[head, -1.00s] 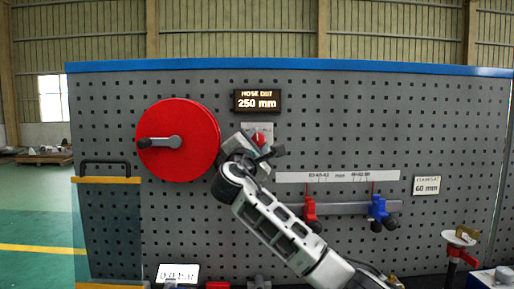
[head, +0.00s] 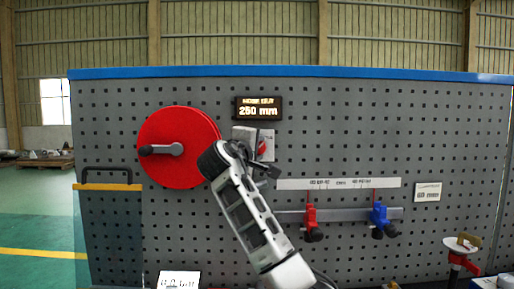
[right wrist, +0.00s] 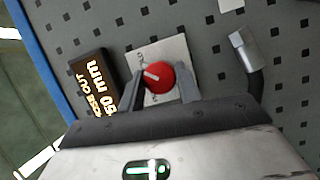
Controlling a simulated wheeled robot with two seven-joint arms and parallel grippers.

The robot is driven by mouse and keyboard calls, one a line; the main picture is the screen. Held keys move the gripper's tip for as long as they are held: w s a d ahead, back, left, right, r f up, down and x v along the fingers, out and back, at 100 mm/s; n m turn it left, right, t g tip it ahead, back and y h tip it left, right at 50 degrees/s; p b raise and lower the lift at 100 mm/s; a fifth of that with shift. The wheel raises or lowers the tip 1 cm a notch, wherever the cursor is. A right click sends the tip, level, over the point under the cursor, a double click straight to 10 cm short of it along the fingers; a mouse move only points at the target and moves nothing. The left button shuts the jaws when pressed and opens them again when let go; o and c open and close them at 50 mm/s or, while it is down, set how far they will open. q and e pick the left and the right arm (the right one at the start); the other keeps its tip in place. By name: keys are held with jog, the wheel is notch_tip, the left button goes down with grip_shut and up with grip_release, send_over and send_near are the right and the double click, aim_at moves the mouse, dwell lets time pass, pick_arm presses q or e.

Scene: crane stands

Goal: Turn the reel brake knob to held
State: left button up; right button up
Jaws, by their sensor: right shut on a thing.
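The red brake knob (right wrist: 157,76) sits on a white label plate (right wrist: 172,52) on the pegboard. A pale pointer line on the knob points toward the plate's upper left in the right wrist view; the plate's lettering is too small to read. My right gripper (right wrist: 160,88) has a finger on each side of the knob and is shut on it. In the head view the knob (head: 262,147) shows only partly beside my right gripper (head: 256,146), which hides part of the plate. My left gripper is not in view.
The red reel (head: 196,128) with a grey crank handle is close left of my right wrist. A dark display (head: 258,107) reading 250 mm is just above the knob. A white scale strip (head: 340,183) with red and blue clamps below it is at the right.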

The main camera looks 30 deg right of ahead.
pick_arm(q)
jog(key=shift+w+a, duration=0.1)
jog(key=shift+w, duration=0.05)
pick_arm(e)
jog(key=shift+m, duration=0.4)
jog(key=o, duration=1)
pick_arm(q)
jog(key=b, duration=0.2)
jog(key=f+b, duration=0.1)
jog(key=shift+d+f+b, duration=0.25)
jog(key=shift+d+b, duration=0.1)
pick_arm(e)
jog(key=v, duration=1.6)
jog(key=shift+d+r, duration=0.1)
jog(key=shift+r, duration=0.05)
